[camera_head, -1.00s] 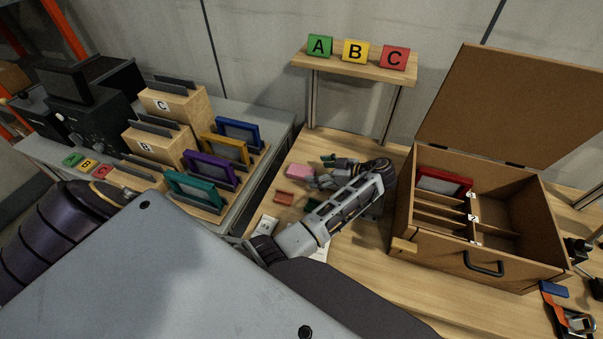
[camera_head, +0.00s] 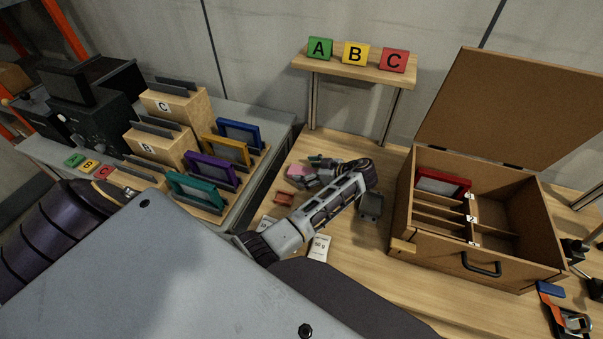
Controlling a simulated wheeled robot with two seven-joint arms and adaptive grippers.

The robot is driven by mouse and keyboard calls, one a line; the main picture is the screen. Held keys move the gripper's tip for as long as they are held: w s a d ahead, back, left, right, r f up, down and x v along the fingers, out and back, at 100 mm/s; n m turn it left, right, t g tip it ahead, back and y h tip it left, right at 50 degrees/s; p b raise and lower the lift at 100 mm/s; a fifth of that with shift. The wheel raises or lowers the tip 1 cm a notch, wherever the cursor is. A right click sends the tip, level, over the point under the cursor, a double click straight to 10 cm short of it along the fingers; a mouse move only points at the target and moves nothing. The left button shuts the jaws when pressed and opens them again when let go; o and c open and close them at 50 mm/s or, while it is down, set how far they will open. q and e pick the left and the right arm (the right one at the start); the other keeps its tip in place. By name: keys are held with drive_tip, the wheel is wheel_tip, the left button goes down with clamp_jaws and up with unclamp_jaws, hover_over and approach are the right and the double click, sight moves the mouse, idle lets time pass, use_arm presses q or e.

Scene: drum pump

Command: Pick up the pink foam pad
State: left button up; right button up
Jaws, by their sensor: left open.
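The small pink foam pad (camera_head: 297,170) lies on the wooden table left of centre in the head view, and its right part is covered by my gripper. My left gripper (camera_head: 310,173) is open, with its fingers low over the table at the pad's right side. One finger is at the far side of the pad and one at the near side. Whether they touch the pad cannot be told. My right gripper is not in view.
A red-orange piece (camera_head: 284,198) lies near the pad. White cards (camera_head: 318,247) and a dark grey tray (camera_head: 370,206) are beside my arm. An open brown case (camera_head: 408,212) stands right. A letter shelf (camera_head: 340,67) stands behind. Framed panels (camera_head: 209,168) stand left.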

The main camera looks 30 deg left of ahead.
use_arm(q)
drive_tip(key=shift+a+f, duration=0.3)
drive_tip(key=shift+a, duration=0.15)
drive_tip(key=c, duration=1)
